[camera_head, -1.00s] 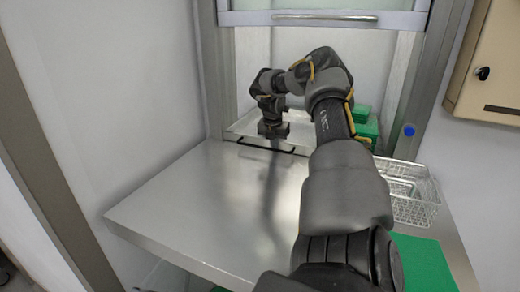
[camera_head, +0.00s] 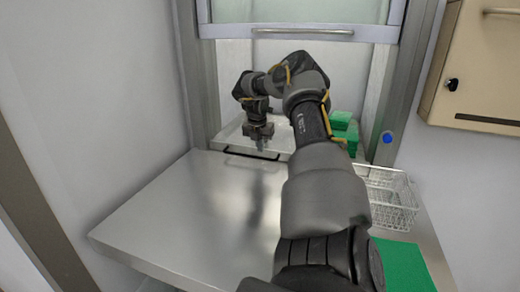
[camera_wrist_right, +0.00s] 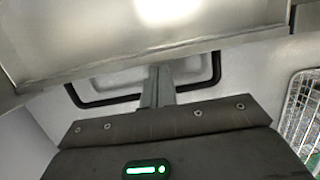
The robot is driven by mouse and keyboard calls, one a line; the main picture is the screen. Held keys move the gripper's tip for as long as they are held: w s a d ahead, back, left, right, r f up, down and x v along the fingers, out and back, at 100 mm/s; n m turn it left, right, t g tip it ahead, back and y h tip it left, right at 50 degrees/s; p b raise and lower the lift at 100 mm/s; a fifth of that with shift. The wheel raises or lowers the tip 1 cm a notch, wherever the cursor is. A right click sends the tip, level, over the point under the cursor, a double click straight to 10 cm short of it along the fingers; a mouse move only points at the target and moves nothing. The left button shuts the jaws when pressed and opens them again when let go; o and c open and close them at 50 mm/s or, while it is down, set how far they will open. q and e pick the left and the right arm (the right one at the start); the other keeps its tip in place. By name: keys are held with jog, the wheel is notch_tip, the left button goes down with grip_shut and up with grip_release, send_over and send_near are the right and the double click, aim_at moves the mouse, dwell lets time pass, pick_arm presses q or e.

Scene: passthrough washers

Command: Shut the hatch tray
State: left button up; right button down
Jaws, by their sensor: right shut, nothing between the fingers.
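The hatch tray (camera_head: 228,136) is a shallow metal tray in the hatch opening, behind the steel counter. Its black bar handle (camera_head: 238,154) runs along the front edge, and a black handle (camera_wrist_right: 92,98) also shows in the right wrist view. My right gripper (camera_head: 261,147) is shut and empty, pointing down at the handle. In the right wrist view the closed fingers (camera_wrist_right: 156,86) overlap the middle of the handle; I cannot tell whether they touch it. My forearm hides the tray's right part. My left gripper is not in view.
Green blocks (camera_head: 345,132) stand in the hatch's right side, partly behind my arm. A wire basket (camera_head: 390,198) and a green mat (camera_head: 402,264) lie on the right of the counter (camera_head: 185,205). The raised hatch door (camera_head: 305,31) is above. The counter's left side is clear.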

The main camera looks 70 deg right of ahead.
jog(key=p+v, duration=0.1)
jog(key=v, duration=0.1)
jog(key=p+v, duration=0.1)
jog(key=v, duration=0.1)
jog(key=p+v, duration=0.1)
jog(key=v, duration=0.2)
jog(key=shift+s+a+p, duration=0.1)
jog(key=shift+a+p, duration=0.2)
jog(key=shift+f, duration=0.15)
jog(key=shift+d, duration=0.1)
